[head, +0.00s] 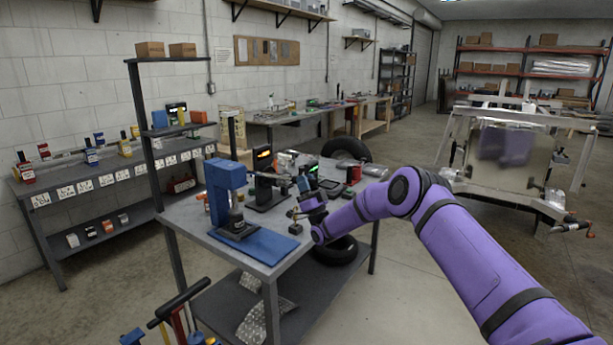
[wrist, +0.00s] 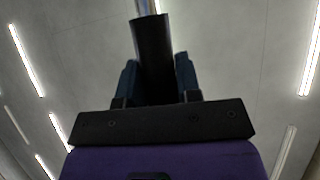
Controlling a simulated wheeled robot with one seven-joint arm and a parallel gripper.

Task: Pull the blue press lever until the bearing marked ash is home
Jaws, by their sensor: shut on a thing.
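The blue press (head: 218,190) stands on the grey workbench, with a dark round piece (head: 236,218) under its head. I cannot read any ash mark or tell how far a bearing is seated. My gripper (head: 311,203) is to the right of the press, over the bench's right part. In the wrist view my gripper (wrist: 157,80) is shut around a black lever grip (wrist: 152,45), with a bright metal rod above it. The grip stands between the two dark blue fingers. In the head view the lever is too small and hidden to trace.
A blue mat (head: 268,247) lies at the bench's front. Tyres (head: 346,150) are beyond the bench. A metal trailer (head: 508,150) stands at right, with open floor before it.

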